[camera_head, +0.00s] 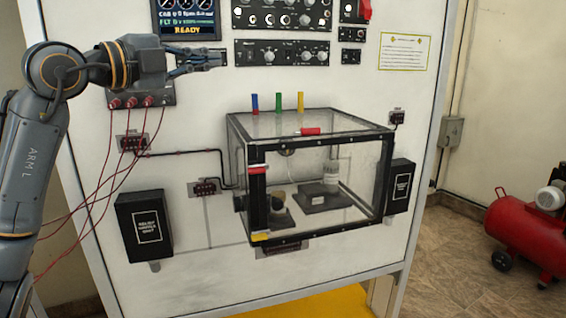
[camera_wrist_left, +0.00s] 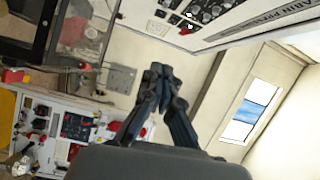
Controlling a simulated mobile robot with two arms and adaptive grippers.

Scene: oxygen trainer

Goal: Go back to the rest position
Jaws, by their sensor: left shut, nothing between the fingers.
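My left gripper (camera_head: 205,62) reaches in from the left in the head view, in front of the upper part of the white trainer panel (camera_head: 200,110). Its fingers point right, near the small control strip below the screen. In the left wrist view the left gripper (camera_wrist_left: 157,72) has its fingertips together with nothing between them. It holds nothing. Whether its tips touch the panel cannot be told. My right gripper is in neither view.
A clear box (camera_head: 310,180) with a black frame is mounted on the panel, with blue, green and yellow tabs on top. Red cables (camera_head: 98,180) hang beside my left arm. A red compressor (camera_head: 528,232) stands on the floor at right. Open floor lies between.

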